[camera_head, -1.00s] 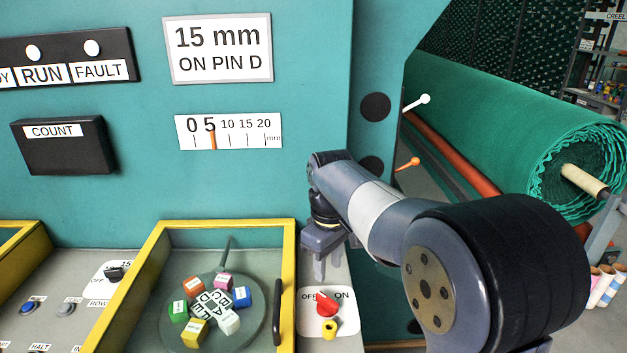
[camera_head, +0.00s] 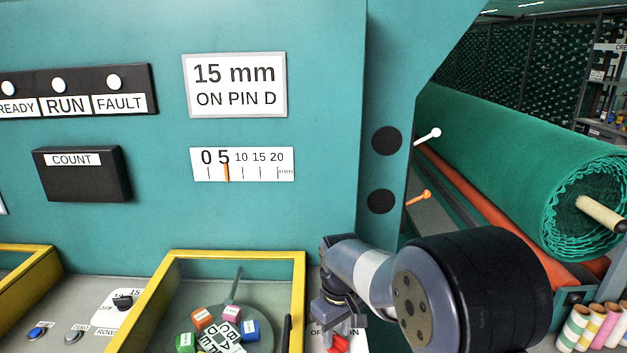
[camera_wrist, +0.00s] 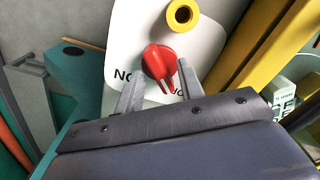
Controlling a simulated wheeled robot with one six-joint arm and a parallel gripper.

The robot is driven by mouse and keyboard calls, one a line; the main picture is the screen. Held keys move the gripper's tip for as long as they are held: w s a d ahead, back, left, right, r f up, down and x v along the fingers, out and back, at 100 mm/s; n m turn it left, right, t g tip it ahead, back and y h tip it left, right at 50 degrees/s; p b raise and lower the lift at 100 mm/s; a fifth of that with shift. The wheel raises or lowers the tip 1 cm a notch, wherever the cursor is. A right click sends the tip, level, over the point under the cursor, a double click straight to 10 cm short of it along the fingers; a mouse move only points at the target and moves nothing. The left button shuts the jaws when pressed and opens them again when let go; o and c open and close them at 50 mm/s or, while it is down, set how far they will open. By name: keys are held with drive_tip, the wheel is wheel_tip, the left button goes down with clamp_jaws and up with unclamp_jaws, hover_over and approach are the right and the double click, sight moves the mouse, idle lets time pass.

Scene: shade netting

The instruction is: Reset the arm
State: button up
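A red rotary knob (camera_wrist: 160,62) sits on a white OFF/ON plate (camera_wrist: 203,40) on the panel. In the head view the knob (camera_head: 339,344) shows at the bottom edge, partly hidden by my gripper (camera_head: 335,322). In the wrist view my gripper (camera_wrist: 160,84) is open, its two fingers apart on either side of the knob. I cannot tell whether they touch it. The plate's lettering is partly covered. A scale (camera_head: 242,164) has an orange pointer at 5, below a sign (camera_head: 235,85) reading "15 mm ON PIN D".
A yellow-framed tray (camera_head: 172,285) with labelled coloured cubes on a disc stands left of my gripper. A yellow ring-shaped part (camera_wrist: 180,14) is beside the knob. White (camera_head: 428,135) and orange (camera_head: 418,197) levers stick out at right, near the green netting roll (camera_head: 500,150).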

drive_tip(key=shift+n, duration=0.4)
